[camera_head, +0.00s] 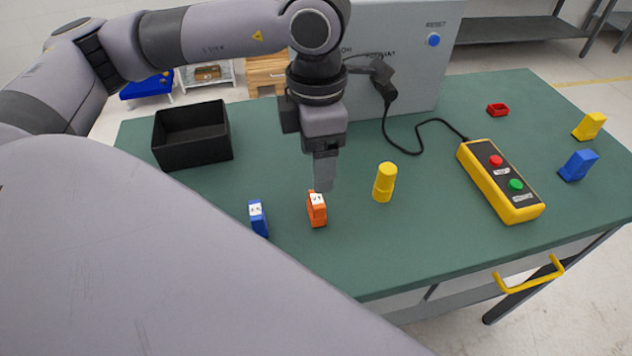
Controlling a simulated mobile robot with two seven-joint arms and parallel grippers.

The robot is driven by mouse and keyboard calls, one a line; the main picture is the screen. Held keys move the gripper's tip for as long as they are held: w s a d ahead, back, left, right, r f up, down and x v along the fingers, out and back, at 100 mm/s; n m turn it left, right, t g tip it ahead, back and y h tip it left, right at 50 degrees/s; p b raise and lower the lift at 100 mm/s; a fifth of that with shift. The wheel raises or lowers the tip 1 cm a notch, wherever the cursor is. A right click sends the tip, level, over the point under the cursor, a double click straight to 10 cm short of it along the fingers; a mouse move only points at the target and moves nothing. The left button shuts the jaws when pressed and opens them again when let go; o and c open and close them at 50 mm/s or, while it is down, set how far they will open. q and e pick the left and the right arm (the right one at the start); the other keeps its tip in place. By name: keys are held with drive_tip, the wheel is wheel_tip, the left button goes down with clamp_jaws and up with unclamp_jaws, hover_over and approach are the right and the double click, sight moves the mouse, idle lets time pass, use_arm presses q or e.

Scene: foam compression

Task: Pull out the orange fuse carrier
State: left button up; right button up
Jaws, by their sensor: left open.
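The orange fuse carrier (317,211) is a small upright block with a white label on top, standing on the green table in the middle of the head view. My left gripper (323,182) points down just above and behind it, with its fingertips close to the carrier's top. The jaws are open, though from this side the gap between the fingers is hard to see. Whether the fingertips touch the carrier cannot be told. My right gripper is not in view.
A similar blue block (259,219) stands to the left, a yellow cylinder (384,183) to the right. A black bin (192,136) sits at the back left, a grey cabinet (410,60) at the back. A yellow two-button pendant (500,182) lies right, its cable crossing the table.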

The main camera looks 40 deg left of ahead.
sight(317, 198)
use_arm(q)
drive_tip(key=shift+f, duration=0.1)
drive_tip(key=shift+f+b, duration=0.35)
drive_tip(key=shift+f, duration=0.2)
wheel_tip(317, 198, down, 7)
drive_tip(key=b, duration=0.4)
drive_tip(key=shift+r+b, duration=0.2)
drive_tip(key=shift+b, duration=0.2)
drive_tip(key=shift+f+b, duration=0.6)
drive_tip(key=shift+b, duration=0.1)
drive_tip(key=shift+b, duration=0.55)
drive_tip(key=shift+c, duration=0.3)
clamp_jaws()
drive_tip(key=shift+r+p, duration=1.65)
drive_tip(key=shift+r, duration=1.4)
